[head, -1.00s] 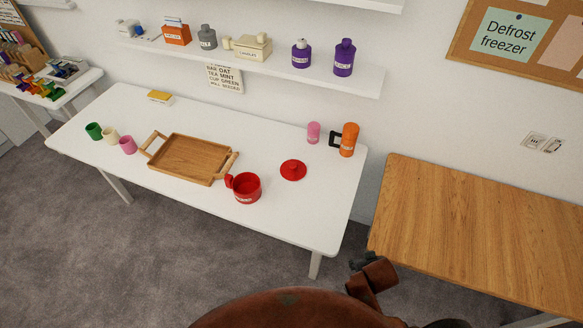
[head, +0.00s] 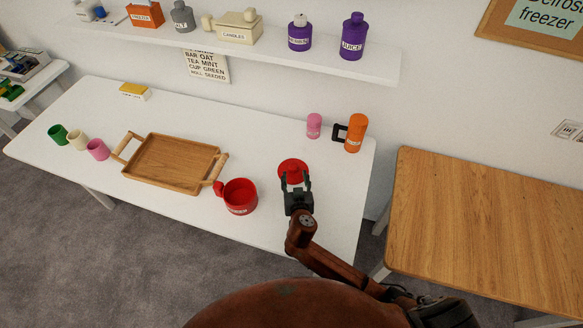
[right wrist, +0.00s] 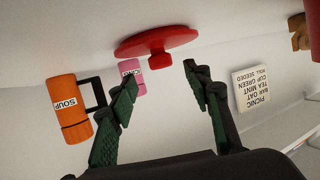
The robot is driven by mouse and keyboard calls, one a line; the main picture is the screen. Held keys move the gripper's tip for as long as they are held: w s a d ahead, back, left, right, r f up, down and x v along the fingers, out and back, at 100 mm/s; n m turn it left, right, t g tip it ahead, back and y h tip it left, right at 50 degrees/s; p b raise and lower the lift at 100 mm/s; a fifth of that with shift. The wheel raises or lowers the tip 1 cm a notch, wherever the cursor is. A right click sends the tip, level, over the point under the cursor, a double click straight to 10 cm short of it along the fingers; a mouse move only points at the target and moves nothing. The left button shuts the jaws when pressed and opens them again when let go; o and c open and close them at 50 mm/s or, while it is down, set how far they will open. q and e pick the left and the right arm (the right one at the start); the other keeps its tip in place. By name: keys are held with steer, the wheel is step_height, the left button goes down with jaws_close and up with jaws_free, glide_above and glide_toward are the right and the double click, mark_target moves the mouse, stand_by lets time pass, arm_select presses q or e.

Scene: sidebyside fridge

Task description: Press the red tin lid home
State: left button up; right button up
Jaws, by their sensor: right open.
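The red lid (head: 292,168) lies flat on the white table, apart from the red tin. In the right wrist view the red lid (right wrist: 157,43) shows its knob, just ahead of the fingertips. The red tin (head: 240,198) stands open-topped to the left of the lid, with a handle on its left side and a label on its front. My right gripper (head: 295,184) is open at the near side of the lid, its fingers pointing towards it. In the right wrist view the gripper (right wrist: 160,85) has nothing between its fingers. My left gripper is not in view.
A wooden tray (head: 174,160) is left of the tin. An orange mug (head: 356,133) and a pink cup (head: 314,126) stand behind the lid. Green, cream and pink cups are at the left. A shelf (head: 340,65) hangs above. A wooden table (head: 480,235) is at the right.

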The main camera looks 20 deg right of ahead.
mark_target(294, 169)
steer(key=x, duration=0.6)
steer(key=shift+w, duration=0.25)
steer(key=shift+w+f, duration=0.15)
steer(key=shift+w, duration=0.1)
steer(key=shift+d, duration=0.1)
steer(key=c, duration=0.8)
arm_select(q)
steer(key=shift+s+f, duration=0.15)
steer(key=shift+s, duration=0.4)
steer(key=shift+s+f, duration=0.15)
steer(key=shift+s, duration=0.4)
arm_select(e)
jaws_close()
